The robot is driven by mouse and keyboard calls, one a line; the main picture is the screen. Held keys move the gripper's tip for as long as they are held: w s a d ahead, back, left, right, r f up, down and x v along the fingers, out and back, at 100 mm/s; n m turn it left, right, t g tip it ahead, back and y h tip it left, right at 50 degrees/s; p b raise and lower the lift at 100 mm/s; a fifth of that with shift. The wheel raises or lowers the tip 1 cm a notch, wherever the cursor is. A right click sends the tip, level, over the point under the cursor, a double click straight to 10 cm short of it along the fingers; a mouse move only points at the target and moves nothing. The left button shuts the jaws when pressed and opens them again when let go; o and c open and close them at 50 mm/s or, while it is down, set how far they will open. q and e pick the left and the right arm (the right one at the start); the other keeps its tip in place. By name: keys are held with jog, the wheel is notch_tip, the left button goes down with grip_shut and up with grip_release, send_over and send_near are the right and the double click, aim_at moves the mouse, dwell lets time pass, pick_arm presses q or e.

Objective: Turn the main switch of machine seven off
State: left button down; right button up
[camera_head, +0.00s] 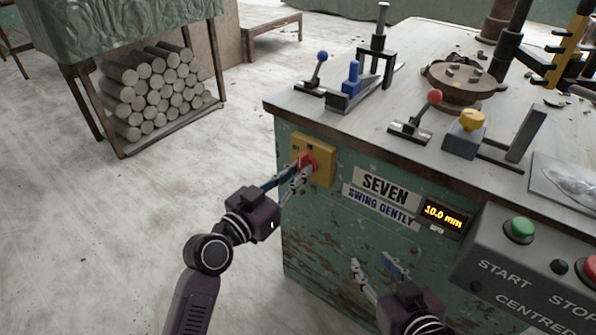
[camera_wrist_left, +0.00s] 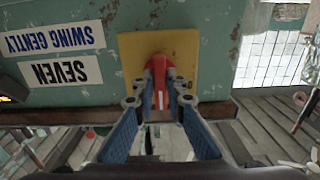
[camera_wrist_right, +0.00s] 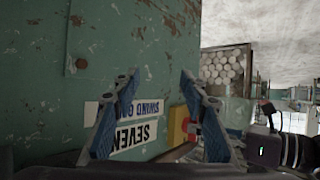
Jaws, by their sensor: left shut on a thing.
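The main switch is a red handle (camera_head: 306,159) on a yellow plate (camera_head: 326,168), on the green side of the machine labelled SEVEN (camera_head: 385,189). In the left wrist view the red handle (camera_wrist_left: 159,71) stands lengthwise up the picture on the yellow plate (camera_wrist_left: 187,58), with a white stripe showing. My left gripper (camera_head: 299,175) is shut on this handle, one finger on each side, also in the left wrist view (camera_wrist_left: 159,99). My right gripper (camera_head: 373,264) is open and empty, in front of the green panel below the label. The right wrist view shows its fingers apart (camera_wrist_right: 158,76).
A grey control box with a green button (camera_head: 521,228) and a red button (camera_head: 591,269) juts out at the right. Above, the bench top holds a blue-knobbed lever (camera_head: 320,58), a red-knobbed lever (camera_head: 434,98) and other fittings. Open floor lies left.

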jog(key=shift+f, duration=0.1)
